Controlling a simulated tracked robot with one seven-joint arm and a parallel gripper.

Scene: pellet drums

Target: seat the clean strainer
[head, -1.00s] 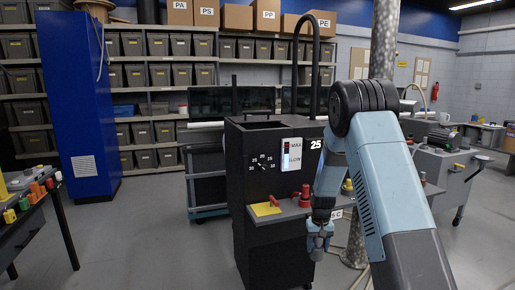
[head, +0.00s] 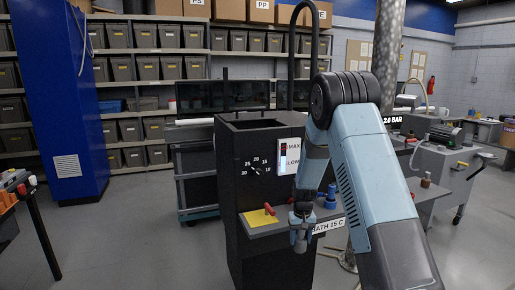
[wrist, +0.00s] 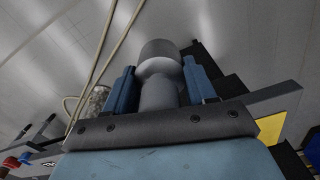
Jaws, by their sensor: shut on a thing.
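My gripper (head: 299,238) hangs low in front of the black drum cabinet's (head: 262,185) shelf in the head view. In the wrist view its two blue fingers (wrist: 160,88) are shut on a grey, round, waisted part (wrist: 158,58). The part could be the strainer; I cannot tell for sure. Its mesh, if any, does not show. In the head view the held part cannot be made out from the gripper. The shelf (head: 285,226) carries a yellow pad (head: 260,218) and a blue fitting (head: 330,198), and a label reading BATH 15 C.
A tall blue cabinet (head: 62,100) stands at the left. A bench with tools (head: 20,190) is at the left edge. A grey machine on a cart (head: 440,150) is at the right. The grey floor (head: 150,240) left of the cabinet is clear.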

